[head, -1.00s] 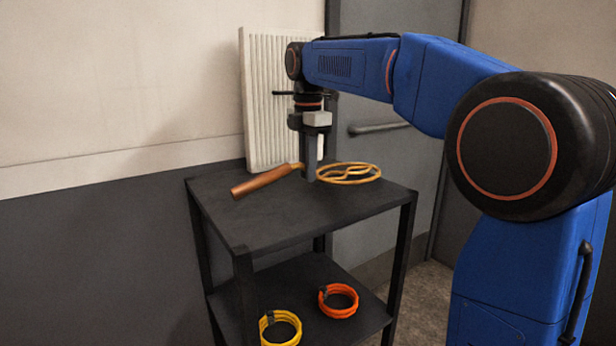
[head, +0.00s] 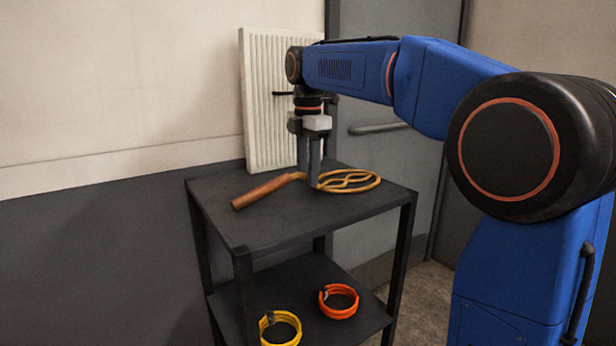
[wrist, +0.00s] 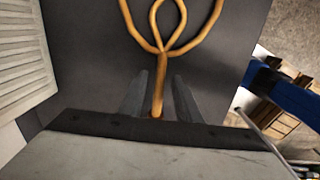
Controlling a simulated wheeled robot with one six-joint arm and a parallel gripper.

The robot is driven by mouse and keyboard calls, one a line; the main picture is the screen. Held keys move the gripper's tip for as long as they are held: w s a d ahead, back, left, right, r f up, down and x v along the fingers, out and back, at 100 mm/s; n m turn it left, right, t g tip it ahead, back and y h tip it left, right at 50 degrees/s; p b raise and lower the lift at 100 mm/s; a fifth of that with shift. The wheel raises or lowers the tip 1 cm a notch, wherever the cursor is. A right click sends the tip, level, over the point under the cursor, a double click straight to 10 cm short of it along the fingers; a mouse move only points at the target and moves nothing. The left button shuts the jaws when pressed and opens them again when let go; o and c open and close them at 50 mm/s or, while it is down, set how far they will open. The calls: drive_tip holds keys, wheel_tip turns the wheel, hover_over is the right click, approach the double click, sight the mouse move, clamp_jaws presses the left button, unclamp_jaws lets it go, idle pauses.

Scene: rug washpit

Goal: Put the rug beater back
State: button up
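The rug beater lies on the black top of the cart (head: 270,228), its brown handle (head: 262,191) to the left and its tan looped head (head: 350,181) to the right. In the wrist view the looped head (wrist: 163,30) is at the top, and the thin neck runs down between my fingers. My gripper (head: 310,185) points straight down over the neck, close to the cart top. In the wrist view its two fingers (wrist: 159,82) stand apart, one on each side of the neck, with a gap on both sides. The handle is hidden there behind the gripper body.
The lower shelf holds a yellow coil (head: 281,329) and an orange coil (head: 338,301). A white ribbed radiator panel (head: 262,100) stands behind the cart's back edge. A grey door with a bar handle (head: 378,129) is behind to the right. The cart top's front is clear.

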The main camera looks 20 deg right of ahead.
wheel_tip(320, 180, up, 11)
drive_tip(key=shift+s+f, duration=0.15)
idle(0.4)
